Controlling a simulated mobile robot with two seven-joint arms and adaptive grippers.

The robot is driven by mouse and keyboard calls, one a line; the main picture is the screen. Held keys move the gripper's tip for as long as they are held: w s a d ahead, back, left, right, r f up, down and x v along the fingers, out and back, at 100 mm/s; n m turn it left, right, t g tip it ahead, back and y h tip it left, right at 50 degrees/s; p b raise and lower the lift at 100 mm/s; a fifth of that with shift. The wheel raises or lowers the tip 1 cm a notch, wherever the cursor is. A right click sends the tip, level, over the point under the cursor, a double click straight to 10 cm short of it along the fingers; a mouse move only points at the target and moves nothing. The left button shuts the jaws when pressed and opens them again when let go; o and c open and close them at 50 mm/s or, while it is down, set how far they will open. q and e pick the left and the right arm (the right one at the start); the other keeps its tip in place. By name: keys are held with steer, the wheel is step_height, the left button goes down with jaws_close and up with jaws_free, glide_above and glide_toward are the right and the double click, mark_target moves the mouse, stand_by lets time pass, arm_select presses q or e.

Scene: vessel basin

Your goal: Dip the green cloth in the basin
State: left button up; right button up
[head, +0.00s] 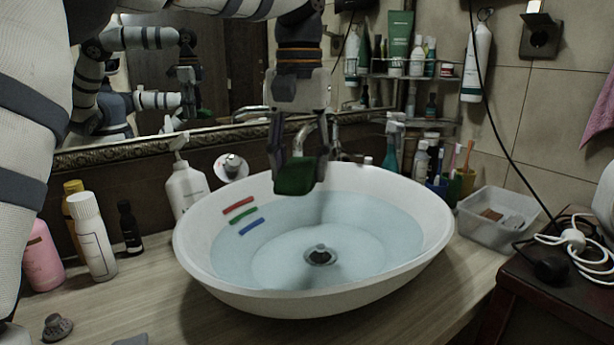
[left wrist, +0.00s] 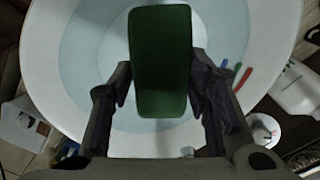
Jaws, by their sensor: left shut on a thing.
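A white basin (head: 200,268) with clear bluish water (head: 380,235) stands on the counter. A dark drain piece (head: 320,256) shows at its bottom. My left gripper (head: 296,178) hangs over the back part of the basin and is shut on the green cloth (head: 294,176). The cloth appears above the water, apart from it. In the left wrist view the green cloth (left wrist: 160,62) is a flat rounded rectangle between both fingers, with the basin (left wrist: 62,95) behind it. My right gripper is in neither view.
A metal faucet (head: 330,130) stands close behind the gripper. Bottles, including a white pump bottle (head: 185,188), stand left of the basin. A clear plastic tub (head: 497,215) and cables (head: 585,255) are on the right. Red, green and blue strips (head: 243,215) mark the basin's inner left wall.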

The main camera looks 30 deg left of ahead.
arm_select(q)
steer(key=shift+w+d, duration=0.1)
steer(key=shift+w, duration=0.1)
steer(key=shift+f, duration=0.25)
step_height(320, 180, down, 14)
steer(key=shift+f, duration=0.2)
stand_by(0.3)
steer(key=shift+w+d, duration=0.1)
steer(key=shift+w+d, duration=0.15)
steer(key=shift+w, duration=0.3)
stand_by(0.4)
steer(key=shift+s+a, duration=0.2)
steer(key=shift+s, duration=0.35)
